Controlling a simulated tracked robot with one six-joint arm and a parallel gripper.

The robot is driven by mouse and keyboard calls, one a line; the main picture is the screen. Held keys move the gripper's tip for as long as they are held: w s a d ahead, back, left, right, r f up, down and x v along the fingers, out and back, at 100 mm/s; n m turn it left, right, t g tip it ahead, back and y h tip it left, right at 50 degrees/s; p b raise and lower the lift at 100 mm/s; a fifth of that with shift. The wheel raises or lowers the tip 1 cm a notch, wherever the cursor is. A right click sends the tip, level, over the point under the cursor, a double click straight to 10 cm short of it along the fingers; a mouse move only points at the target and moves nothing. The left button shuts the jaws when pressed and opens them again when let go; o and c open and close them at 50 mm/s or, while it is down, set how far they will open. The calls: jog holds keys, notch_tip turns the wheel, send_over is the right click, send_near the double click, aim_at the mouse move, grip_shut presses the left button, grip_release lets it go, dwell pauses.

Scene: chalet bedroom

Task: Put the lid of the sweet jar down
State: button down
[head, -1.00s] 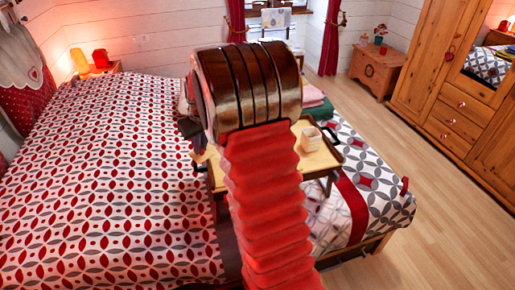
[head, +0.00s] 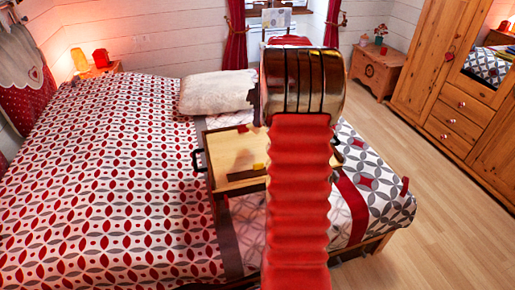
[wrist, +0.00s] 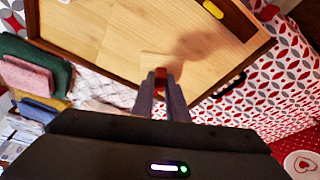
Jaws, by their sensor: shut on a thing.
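My gripper (wrist: 160,84) shows in the wrist view, its two fingers close together over the wooden tray (wrist: 95,25). It is shut on a small red-brown piece (wrist: 161,74), which looks like the lid's knob. A soft shadow falls on the bare wood just beyond the fingertips. In the head view the tray (head: 228,150) stands on the bed, and my arm covers its right part and hides my gripper. The sweet jar cannot be made out in either view now.
A dark strip with a yellow piece (wrist: 213,9) lies on the tray in the wrist view. Folded cloths (wrist: 45,82) are at left. The tray has a dark handle (head: 198,160). A pale pillow (head: 215,92) lies behind it. Much of the tray's left half is bare.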

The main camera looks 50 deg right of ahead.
jog(key=shift+f, duration=0.15)
jog(key=shift+f, duration=2.4)
jog(key=shift+f, duration=2.5)
jog(key=shift+f, duration=0.1)
jog(key=c, duration=1.7)
grip_release()
jog(key=shift+c, duration=0.2)
